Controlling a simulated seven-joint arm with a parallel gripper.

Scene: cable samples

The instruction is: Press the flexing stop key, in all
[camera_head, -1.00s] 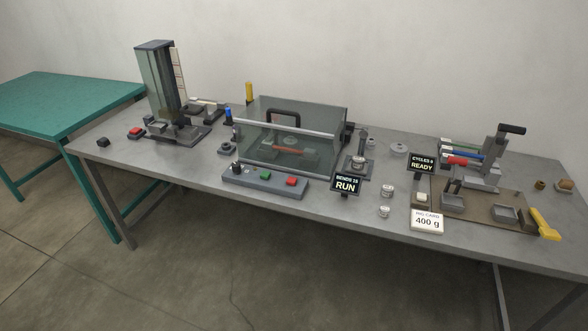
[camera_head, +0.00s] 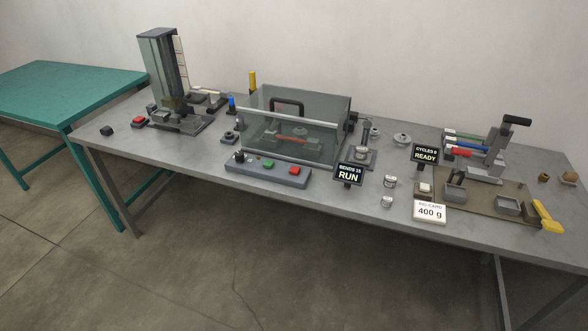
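A grey control panel (camera_head: 268,176) lies at the front of the table, before a clear-covered box (camera_head: 295,125) with a black handle. The panel has a black knob (camera_head: 239,156), a green key (camera_head: 268,164) and a red key (camera_head: 294,170) at its right end. I see no label naming the keys. Inside the closed cover an orange-red piece (camera_head: 292,140) shows dimly. A small display (camera_head: 349,174) right of the panel reads BENDS, a small number I cannot read surely, and RUN. My gripper is not in view.
A tower rig (camera_head: 165,70) with another red button (camera_head: 138,121) stands left. Right are a display (camera_head: 425,154) reading READY, a 400 g card (camera_head: 430,212), and a lever rig (camera_head: 490,155) with coloured cables. Small metal weights (camera_head: 389,182) lie between. Space before the panel is clear.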

